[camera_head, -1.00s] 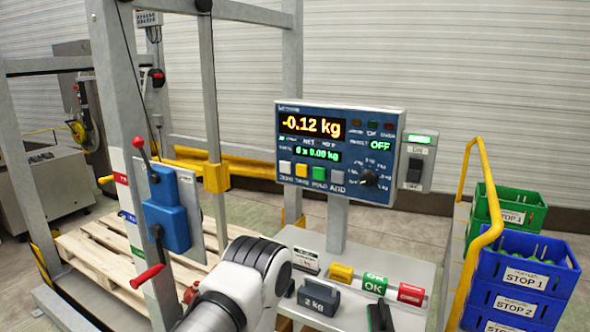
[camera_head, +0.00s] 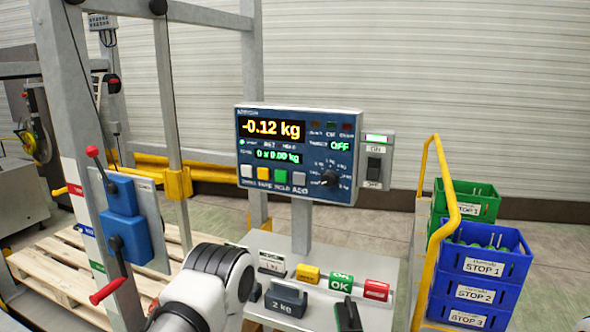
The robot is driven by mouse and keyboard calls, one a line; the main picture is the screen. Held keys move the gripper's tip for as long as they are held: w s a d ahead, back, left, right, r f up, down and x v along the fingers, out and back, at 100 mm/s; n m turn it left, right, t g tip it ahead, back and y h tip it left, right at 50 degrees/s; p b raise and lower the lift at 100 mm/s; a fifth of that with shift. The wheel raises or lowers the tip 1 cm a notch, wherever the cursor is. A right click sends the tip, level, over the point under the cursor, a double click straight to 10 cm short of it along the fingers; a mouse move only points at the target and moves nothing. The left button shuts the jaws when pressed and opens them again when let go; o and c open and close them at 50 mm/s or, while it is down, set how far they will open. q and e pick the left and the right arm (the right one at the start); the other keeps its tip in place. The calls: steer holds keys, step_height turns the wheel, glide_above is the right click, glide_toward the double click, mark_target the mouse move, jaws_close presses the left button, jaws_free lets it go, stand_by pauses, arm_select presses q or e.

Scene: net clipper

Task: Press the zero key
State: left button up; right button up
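The scale's blue control panel (camera_head: 298,155) stands upright on a grey post and its display (camera_head: 273,130) reads -0.12 kg. The zero key is the white square key (camera_head: 246,171) at the left end of the key row, left of the yellow key (camera_head: 263,173). Nothing touches or covers it. A white and black link of my arm rises from the bottom, left of the middle, below the panel. Its gripper is out of sight. No fingers of either gripper show.
A grey shelf (camera_head: 325,268) below the panel holds a 2 kg weight (camera_head: 286,301), a yellow block (camera_head: 307,274), a green OK block (camera_head: 341,283) and a red block (camera_head: 376,290). A yellow rail (camera_head: 440,235) and blue crates (camera_head: 485,258) stand right. Space before the panel is clear.

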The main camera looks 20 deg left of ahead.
arm_select(q)
jaws_close()
stand_by(1.2)
